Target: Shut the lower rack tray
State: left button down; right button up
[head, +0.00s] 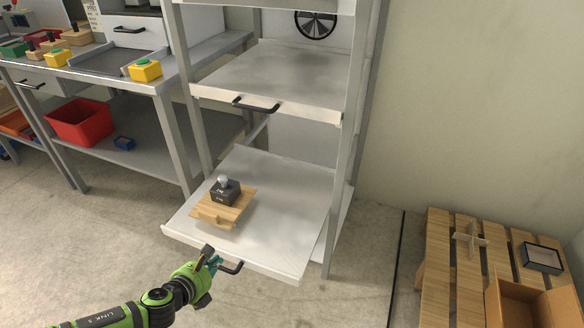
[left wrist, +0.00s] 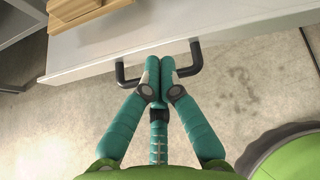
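The lower rack tray (head: 290,215) is pulled out towards me from the white rack, and its front edge also shows in the left wrist view (left wrist: 235,22). Its black bar handle (head: 232,268) is on the front face, and shows on both sides of my fingers in the left wrist view (left wrist: 188,70). My left gripper (head: 213,262) is at the handle, with its teal fingers drawn together (left wrist: 160,64) across the middle of the bar. The fingers hide that part, so I cannot tell whether they grip it. My right gripper is not in view.
A wooden board (head: 222,207) carrying a dark block with a pale knob (head: 225,190) sits on the tray. The upper tray (head: 270,80) is above. A workbench with a red bin (head: 80,120) stands left; a slatted pallet (head: 440,260) stands right.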

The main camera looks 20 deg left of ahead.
aim_at(277, 235)
jog(key=i, duration=0.6)
jog(key=i+l, duration=0.15)
jog(key=i, duration=0.45)
